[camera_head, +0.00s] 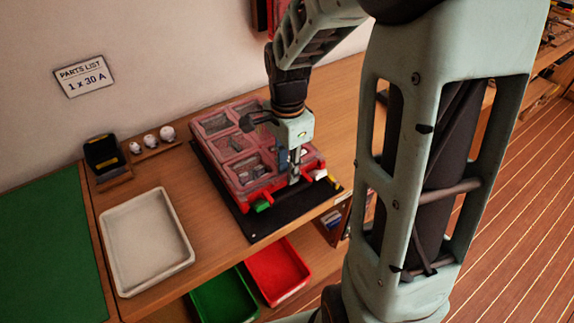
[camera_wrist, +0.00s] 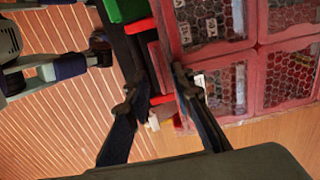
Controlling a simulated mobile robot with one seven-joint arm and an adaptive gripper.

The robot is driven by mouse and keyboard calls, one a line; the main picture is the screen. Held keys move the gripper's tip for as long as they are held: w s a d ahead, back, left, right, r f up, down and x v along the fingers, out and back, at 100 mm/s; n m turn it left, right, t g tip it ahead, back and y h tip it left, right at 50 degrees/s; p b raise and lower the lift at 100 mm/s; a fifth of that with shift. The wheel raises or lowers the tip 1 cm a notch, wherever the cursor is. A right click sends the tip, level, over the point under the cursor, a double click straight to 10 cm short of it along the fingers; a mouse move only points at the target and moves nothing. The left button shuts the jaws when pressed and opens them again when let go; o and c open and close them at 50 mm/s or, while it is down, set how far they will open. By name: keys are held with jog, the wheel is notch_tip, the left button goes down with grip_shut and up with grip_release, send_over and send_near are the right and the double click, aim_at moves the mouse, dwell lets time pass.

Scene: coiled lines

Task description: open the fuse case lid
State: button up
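The red fuse case (camera_head: 238,184) has a lid with several clear windows (camera_head: 214,124) and lies on a black mat (camera_head: 238,226). The lid looks shut. A green piece (camera_head: 262,206) sits at its front edge; a green piece also shows in the wrist view (camera_wrist: 124,9). Fuses show through the windows in the wrist view (camera_wrist: 207,22). My gripper (camera_head: 294,180) points down at the case's front edge, toward its right end. In the wrist view my gripper's fingers (camera_wrist: 157,82) are apart, with red edge parts between or below them. I cannot tell whether they touch the case.
A white tray (camera_head: 146,276) and a small black box (camera_head: 104,153) stand left on the bench. Small white-topped items (camera_head: 151,141) stand behind. Green (camera_head: 224,301) and red (camera_head: 277,271) bins sit below the bench front. A parts sign (camera_head: 85,76) hangs on the wall.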

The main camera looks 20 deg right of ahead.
grip_shut()
